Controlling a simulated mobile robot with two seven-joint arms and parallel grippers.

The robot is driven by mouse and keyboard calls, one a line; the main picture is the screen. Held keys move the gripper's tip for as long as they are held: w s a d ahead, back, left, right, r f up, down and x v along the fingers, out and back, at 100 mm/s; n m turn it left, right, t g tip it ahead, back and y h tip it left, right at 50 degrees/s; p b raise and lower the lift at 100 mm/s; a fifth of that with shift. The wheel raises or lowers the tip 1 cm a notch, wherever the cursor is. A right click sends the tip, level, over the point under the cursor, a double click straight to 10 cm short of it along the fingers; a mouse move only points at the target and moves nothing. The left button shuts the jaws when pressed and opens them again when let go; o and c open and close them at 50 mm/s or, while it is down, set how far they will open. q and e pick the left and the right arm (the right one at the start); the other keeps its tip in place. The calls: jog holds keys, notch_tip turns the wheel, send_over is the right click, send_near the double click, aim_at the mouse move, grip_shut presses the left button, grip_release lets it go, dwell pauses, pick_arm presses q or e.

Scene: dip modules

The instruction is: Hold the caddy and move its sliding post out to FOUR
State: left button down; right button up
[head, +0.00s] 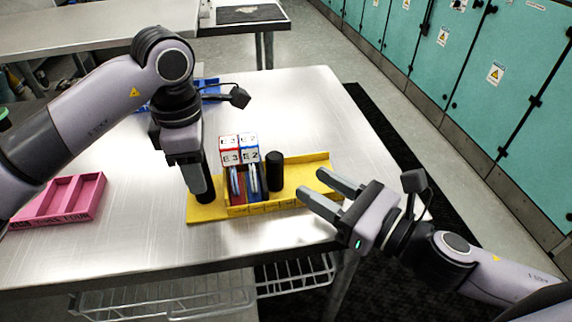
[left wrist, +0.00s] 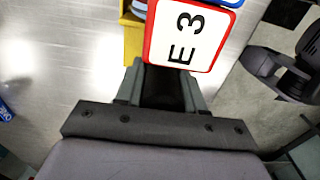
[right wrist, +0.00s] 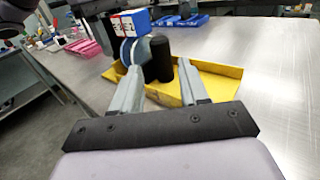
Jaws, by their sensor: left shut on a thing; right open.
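The yellow caddy (head: 310,163) lies on the metal table. It holds a red module E3 (head: 230,157) and a blue module E2 (head: 250,155) side by side. The black sliding post (head: 275,172) stands upright just right of the blue module; it also shows in the right wrist view (right wrist: 158,58). My left gripper (head: 203,192) points down at the caddy's left end, shut on a dark upright handle (left wrist: 165,90), mostly hidden by the fingers. My right gripper (head: 311,182) is open and empty at the caddy's front right, its fingers pointing towards the post, apart from it.
A pink compartment tray (head: 65,200) lies at the table's left. A blue tray (head: 212,88) is behind my left arm. Bare table lies behind the caddy.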

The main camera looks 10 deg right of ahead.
aim_at(282, 165)
jog(key=shift+x, duration=3.7)
jog(key=shift+c, duration=0.2)
